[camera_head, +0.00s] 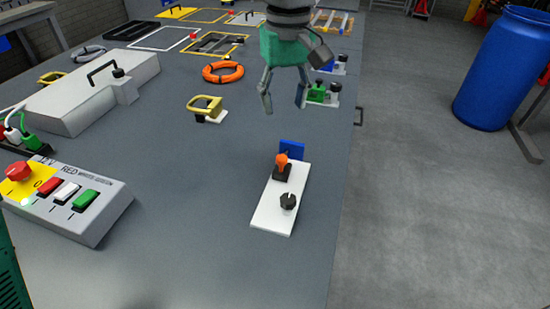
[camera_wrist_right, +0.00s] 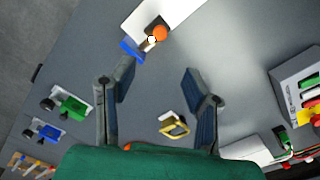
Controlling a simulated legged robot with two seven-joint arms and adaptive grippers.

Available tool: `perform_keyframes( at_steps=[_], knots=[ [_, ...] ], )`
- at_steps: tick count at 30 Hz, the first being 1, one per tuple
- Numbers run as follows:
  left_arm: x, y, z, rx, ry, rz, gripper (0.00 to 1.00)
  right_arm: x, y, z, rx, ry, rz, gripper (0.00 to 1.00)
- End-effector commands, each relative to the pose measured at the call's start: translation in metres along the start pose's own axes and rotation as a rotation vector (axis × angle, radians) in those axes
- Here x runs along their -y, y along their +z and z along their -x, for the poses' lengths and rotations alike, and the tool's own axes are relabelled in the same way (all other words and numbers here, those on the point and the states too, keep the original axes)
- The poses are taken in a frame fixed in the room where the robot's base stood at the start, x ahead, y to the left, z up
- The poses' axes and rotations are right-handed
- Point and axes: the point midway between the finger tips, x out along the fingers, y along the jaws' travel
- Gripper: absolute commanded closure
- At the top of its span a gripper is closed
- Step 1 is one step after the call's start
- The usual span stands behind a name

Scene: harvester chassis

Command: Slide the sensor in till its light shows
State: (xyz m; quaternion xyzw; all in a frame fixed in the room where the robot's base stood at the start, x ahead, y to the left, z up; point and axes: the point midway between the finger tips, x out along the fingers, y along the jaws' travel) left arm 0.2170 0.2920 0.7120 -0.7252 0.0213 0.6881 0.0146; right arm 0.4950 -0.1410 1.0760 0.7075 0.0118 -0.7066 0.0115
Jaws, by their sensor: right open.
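A white plate (camera_head: 269,217) lies on the grey chassis top, right of the middle in the head view. It carries an orange part (camera_head: 282,160) on a black base, an upright blue block (camera_head: 293,149) behind that, and a black knob (camera_head: 288,201) nearer me. I cannot tell for certain which part is the sensor. In the right wrist view, a small white round spot shows between the orange part (camera_wrist_right: 160,33) and the blue block (camera_wrist_right: 131,50). My right gripper (camera_head: 284,103) is open and empty, above the surface beyond the plate. My left gripper is not seen.
A button box (camera_head: 95,208) with a red stop knob stands at the left. A yellow handle (camera_head: 206,105), an orange ring (camera_head: 222,72) and green and blue connectors (camera_head: 318,92) lie farther back. The chassis edge runs just right of the plate. The surface left of the plate is clear.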

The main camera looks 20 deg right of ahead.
Motion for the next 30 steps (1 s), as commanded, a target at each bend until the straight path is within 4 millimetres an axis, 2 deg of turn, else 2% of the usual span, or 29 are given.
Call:
perform_keyframes(
  at_steps=[5,11,18,24,30],
  knots=[
    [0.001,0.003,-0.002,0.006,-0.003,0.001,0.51,0.01,-0.001,-0.021,0.006,0.011,-0.002,0.58],
    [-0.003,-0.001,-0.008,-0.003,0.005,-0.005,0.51,0.024,-0.001,-0.063,0.007,0.026,0.001,0.58],
    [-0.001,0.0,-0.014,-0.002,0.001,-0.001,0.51,0.014,0.0,-0.11,0.005,0.017,0.002,0.58],
    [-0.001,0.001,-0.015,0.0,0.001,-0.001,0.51,0.002,0.001,-0.132,0.004,0.005,-0.001,0.58],
    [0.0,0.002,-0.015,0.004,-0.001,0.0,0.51,0.01,0.0,-0.136,0.003,0.014,0.001,0.58]
  ],
)
